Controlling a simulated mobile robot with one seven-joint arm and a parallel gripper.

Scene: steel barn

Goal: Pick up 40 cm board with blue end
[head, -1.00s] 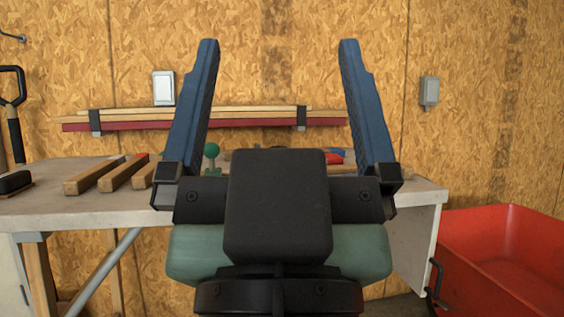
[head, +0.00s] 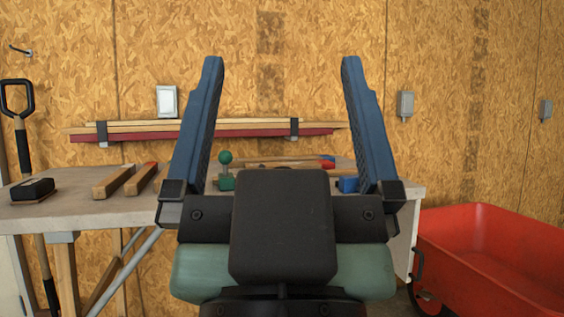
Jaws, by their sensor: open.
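My gripper (head: 281,62) is open and empty, its two blue fingers pointing up in front of the workbench (head: 60,210). Short wooden boards lie on the bench top at the left. The leftmost board (head: 113,183) has a far end that looks dark, perhaps blue, too small to be sure. The board beside it (head: 138,180) has a red far end. Another board (head: 161,176) is partly hidden by the left finger. A blue piece (head: 348,184) shows beside the right finger; I cannot tell whether it is a board's end. The gripper is apart from all of them.
A green knobbed tool (head: 225,172) and a red-and-blue item (head: 326,163) lie farther back on the bench. A black box-like object (head: 32,189) sits at its left. Long strips (head: 200,133) hang on the wall. A red wheelbarrow (head: 495,255) stands at the right.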

